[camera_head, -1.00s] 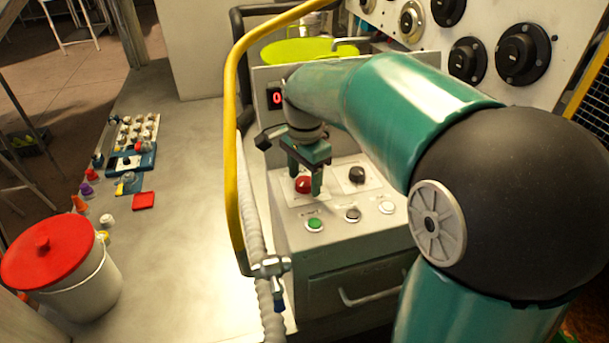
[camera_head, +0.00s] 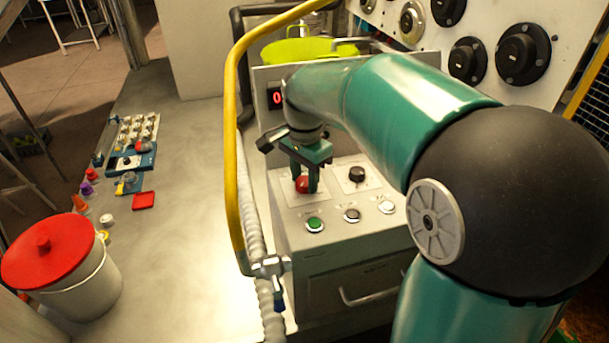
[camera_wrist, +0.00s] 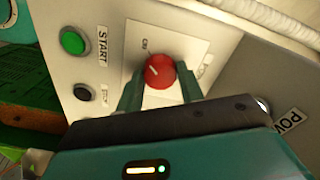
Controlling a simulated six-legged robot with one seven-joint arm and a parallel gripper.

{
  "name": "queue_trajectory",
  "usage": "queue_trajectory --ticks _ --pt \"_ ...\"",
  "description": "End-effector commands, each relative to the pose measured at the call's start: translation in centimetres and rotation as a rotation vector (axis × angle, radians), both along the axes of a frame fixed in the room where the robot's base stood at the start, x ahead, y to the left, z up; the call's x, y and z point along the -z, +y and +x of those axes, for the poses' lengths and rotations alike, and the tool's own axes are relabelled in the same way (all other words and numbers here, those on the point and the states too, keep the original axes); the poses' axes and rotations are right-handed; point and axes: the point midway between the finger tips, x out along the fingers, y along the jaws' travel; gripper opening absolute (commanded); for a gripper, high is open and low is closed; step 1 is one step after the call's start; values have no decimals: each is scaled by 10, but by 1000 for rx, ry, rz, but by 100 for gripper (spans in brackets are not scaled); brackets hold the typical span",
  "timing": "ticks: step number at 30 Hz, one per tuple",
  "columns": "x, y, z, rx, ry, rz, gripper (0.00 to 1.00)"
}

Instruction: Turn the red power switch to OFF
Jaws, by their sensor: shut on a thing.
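The red power switch (camera_head: 302,185) is a round knob on a pale plate on top of the grey control box (camera_head: 345,235). In the wrist view the red knob (camera_wrist: 159,71) has a white pointer line that slants toward the upper left of the picture. My gripper (camera_head: 305,185) points down at the knob. In the wrist view its two green fingers (camera_wrist: 160,88) stand on either side of the knob and are shut on it. The plate's lettering is partly legible, and the knob's far side is partly hidden by the fingers in the head view.
A black knob (camera_head: 356,174) sits right of the red one. A green START button (camera_wrist: 74,41) and other buttons line the box's front edge. A yellow rail (camera_head: 231,130) and a ribbed hose (camera_head: 256,230) run close on the left. A red-lidded bucket (camera_head: 60,270) stands farther left.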

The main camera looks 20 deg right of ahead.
Motion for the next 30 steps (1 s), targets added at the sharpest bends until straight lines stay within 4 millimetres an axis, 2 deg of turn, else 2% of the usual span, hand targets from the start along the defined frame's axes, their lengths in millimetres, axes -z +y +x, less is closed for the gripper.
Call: queue_trajectory --ticks 8,30 --pt "-1 -1 0 -201 -1 0 15" --pt "-1 -1 1 -903 -2 -2 15"
